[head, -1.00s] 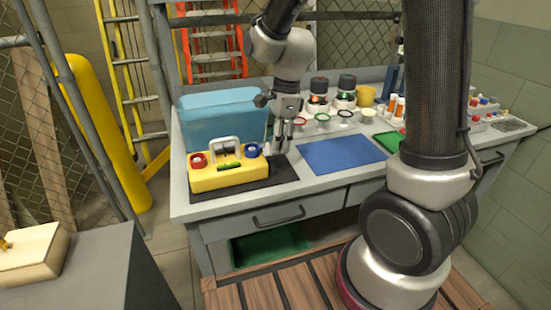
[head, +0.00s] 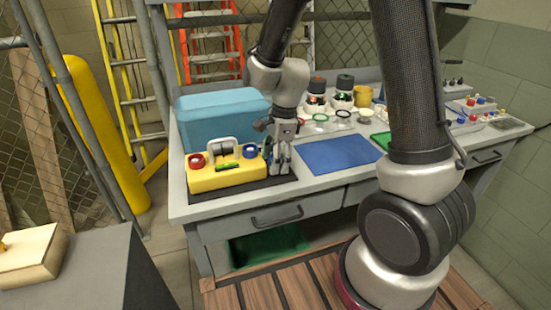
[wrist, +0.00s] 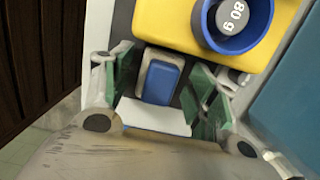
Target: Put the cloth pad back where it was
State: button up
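My gripper (head: 279,172) is low over the right part of a black mat (head: 238,194), just right of a yellow block (head: 228,179). In the wrist view, its green-padded fingers (wrist: 164,88) stand apart on either side of a small blue piece with a pale edge (wrist: 162,81). A white slab (wrist: 155,116) lies at the near end of this piece. I cannot tell whether these are the cloth pad, or whether the fingers touch them. In the head view the fingers hide this spot. A flat blue sheet (head: 338,155) lies on the bench to the right.
The yellow block carries a handle and red and blue rings. A blue tank (head: 222,122) stands behind it. The grey bench's front edge (head: 240,214) is clear.

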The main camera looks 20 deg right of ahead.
aim_at(282, 156)
notch_tip(282, 156, up, 12)
jog(key=d, duration=0.2)
jog(key=s+d+r+n+t, duration=0.1)
jog(key=s+d+r+n, duration=0.2)
jog(key=s+n, duration=0.3)
jog(key=s+d+r+n+t+h, duration=0.1)
jog(key=s+d+r+n, duration=0.2)
jog(key=s+d+n, duration=0.2)
jog(key=s+d+r+n+t, duration=0.2)
jog(key=s+d+r+n, duration=0.2)
jog(key=s+n, duration=0.3)
jog(key=shift+s+d+h, duration=0.4)
jog(key=shift+s+d, duration=0.1)
dwell(0.3)
